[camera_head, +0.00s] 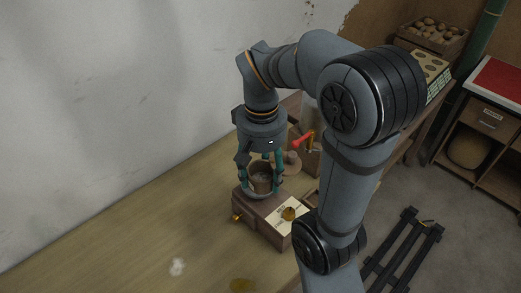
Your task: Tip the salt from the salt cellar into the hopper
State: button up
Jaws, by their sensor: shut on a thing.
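My gripper (264,176) points down over a brown wooden box (262,215). Its teal fingers are shut on a small brown cup that looks like the salt cellar (262,183). The cup looks upright, just above or at a round rim on the box's left part; I cannot tell whether they touch. That rim may be the hopper (257,194), though the cup and fingers hide much of it. Salt inside the cup cannot be made out.
A pale card (289,217) with a golden spot lies on the box, and a brass knob (237,217) sticks out at its left. A red handle (303,139) stands behind.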

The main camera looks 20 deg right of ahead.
jog(key=s+a+r+p, duration=0.1)
jog(key=s+a+p, duration=0.1)
jog(key=a+p, duration=0.3)
jog(key=w+a+f+m+p, duration=0.1)
jog(key=w+a+f+m, duration=0.15)
jog(key=f, duration=0.55)
jog(key=w+a+f+m+p, duration=0.1)
jog(key=w+f, duration=0.2)
jog(key=f, duration=0.4)
jog(key=w+a+f+m, duration=0.25)
jog(key=w+m, duration=0.35)
jog(key=w, duration=0.4)
jog(key=d+r+y+b, duration=0.1)
jog(key=d+y+b, duration=0.1)
jog(key=b, duration=0.1)
jog(key=d+r+y+b, duration=0.2)
jog(key=b, duration=0.2)
jog(key=shift+s, duration=0.2)
jog(key=shift+a, duration=0.1)
